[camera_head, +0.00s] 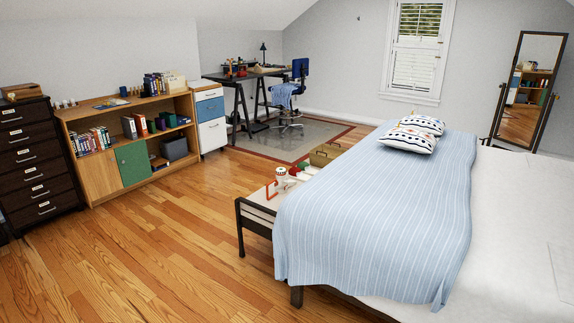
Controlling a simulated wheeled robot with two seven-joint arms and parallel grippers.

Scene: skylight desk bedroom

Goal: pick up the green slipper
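I cannot make out a green slipper in the head view. A small green patch shows among the items on the low bench (258,198) beside the bed, but it is too small to identify. The bed and its blanket hide part of that bench and the floor beyond. Neither of my grippers is in view.
The bed (520,215) with a striped blue blanket (375,205) fills the right side. A wooden shelf (97,178) with a green door, a dark drawer chest (35,160) and a desk (250,75) stand along the walls. The wooden floor at left is clear.

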